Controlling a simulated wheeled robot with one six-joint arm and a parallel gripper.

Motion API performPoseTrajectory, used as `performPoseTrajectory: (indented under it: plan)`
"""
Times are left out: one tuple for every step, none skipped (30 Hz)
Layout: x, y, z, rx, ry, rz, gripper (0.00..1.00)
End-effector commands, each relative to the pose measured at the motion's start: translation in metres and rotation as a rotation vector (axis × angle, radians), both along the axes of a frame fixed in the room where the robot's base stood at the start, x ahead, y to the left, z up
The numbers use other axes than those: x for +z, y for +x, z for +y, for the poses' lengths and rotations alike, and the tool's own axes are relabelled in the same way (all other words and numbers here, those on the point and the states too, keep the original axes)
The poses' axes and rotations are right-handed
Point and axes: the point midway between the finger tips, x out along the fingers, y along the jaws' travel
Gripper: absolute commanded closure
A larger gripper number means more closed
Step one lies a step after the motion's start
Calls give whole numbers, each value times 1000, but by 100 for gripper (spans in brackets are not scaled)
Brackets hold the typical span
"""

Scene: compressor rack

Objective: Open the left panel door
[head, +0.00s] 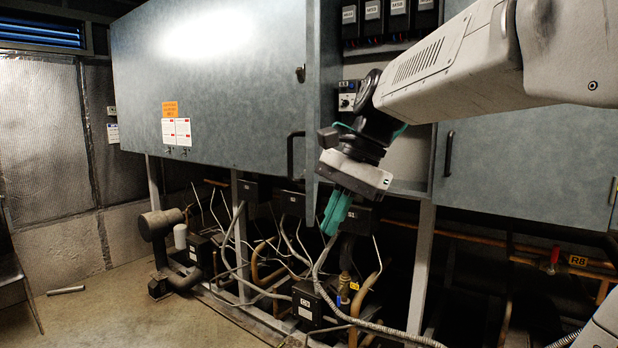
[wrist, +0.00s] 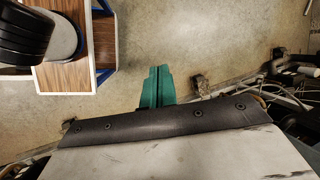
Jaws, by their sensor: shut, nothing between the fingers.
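The left panel door (head: 225,100) is a large grey-blue panel in the head view, with an orange label and white notices on its left part. Its black bar handle (head: 291,155) stands near its lower right edge, with a small latch above. A narrow grey panel strip (head: 322,100) stands beside its right edge; I cannot tell how far ajar the door is. My gripper (head: 334,212) has teal fingers, shut and empty, pointing down to the right of the handle and below it, apart from it. The fingers also show in the wrist view (wrist: 156,88), over the floor.
An open bay with black modules (head: 374,18) lies between the left door and a closed-looking right panel (head: 520,165). Pipes, cables and black boxes (head: 307,302) crowd the space below. A wood-topped item (wrist: 95,45) shows in the wrist view.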

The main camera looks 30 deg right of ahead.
Motion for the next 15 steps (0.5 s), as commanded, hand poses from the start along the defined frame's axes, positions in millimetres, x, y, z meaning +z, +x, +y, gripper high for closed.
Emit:
performPoseTrajectory:
  plan:
    - [18,19,-28,-158,76,27,100]
    - [28,28,-43,-246,123,42,100]
    - [41,38,-62,-355,187,62,100]
    - [50,44,-77,-429,231,77,100]
    - [59,49,-91,-496,273,89,100]
    - [68,54,-109,-577,326,107,100]
    - [75,57,-121,-631,362,117,100]
    - [81,60,-132,-676,393,127,100]
    - [87,62,-146,-729,430,140,100]
    - [92,63,-154,-760,454,147,100]
    - [95,63,-161,-787,475,154,100]
    - [99,64,-169,-814,496,160,100]
    - [100,64,-173,-831,508,165,100]
    - [102,65,-176,-842,518,168,100]
    - [102,65,-177,-851,527,171,100]
